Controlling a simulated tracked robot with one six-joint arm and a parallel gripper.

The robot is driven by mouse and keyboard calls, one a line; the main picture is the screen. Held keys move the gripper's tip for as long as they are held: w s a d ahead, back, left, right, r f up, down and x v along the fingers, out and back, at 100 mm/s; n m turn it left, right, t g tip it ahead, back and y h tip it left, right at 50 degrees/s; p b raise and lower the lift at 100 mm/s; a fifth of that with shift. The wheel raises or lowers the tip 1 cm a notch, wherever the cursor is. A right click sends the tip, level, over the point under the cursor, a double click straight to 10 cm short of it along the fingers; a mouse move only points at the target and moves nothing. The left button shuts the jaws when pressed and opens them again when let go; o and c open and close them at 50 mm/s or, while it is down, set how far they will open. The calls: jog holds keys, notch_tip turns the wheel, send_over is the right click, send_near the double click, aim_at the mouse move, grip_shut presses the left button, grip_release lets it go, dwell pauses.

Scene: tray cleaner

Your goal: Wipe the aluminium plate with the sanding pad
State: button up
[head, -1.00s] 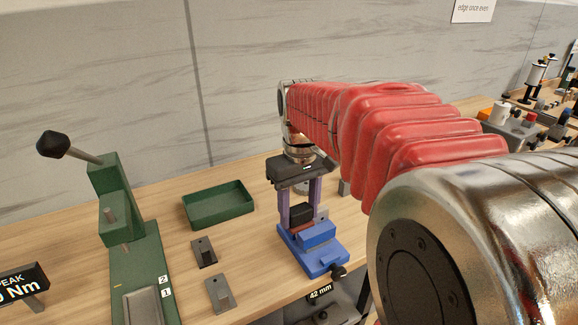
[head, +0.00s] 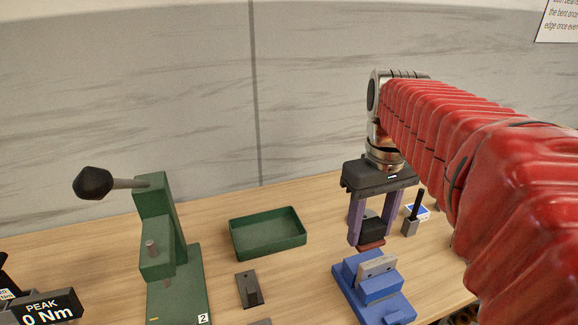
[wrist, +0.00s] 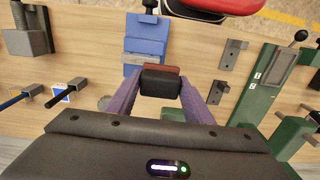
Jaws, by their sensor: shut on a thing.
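My gripper (head: 370,238) has purple fingers shut on the sanding pad (head: 372,232), a black block with a reddish-brown underside. The pad also shows between the fingertips in the wrist view (wrist: 161,84). The aluminium plate (head: 377,267) is a small grey piece standing in the blue vise (head: 368,300). In the head view the pad appears just above and behind the plate, with a gap between them.
A green lever press (head: 172,250) stands at the left beside a torque display (head: 42,308). An empty green tray (head: 268,249) lies at the back. A dark angled bracket (head: 249,290) sits between press and vise. A grey holder with a black handle (head: 411,226) stands right of my gripper.

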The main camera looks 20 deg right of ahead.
jog(key=shift+a+f, duration=0.1)
notch_tip(320, 180, down, 7)
jog(key=shift+f, duration=0.4)
jog(key=shift+c, duration=0.4)
jog(key=shift+d, duration=0.9)
jog(key=shift+c, duration=0.5)
jog(key=shift+d, duration=2.75)
jog(key=shift+a, duration=3.7)
notch_tip(320, 180, up, 6)
jog(key=shift+r, duration=1)
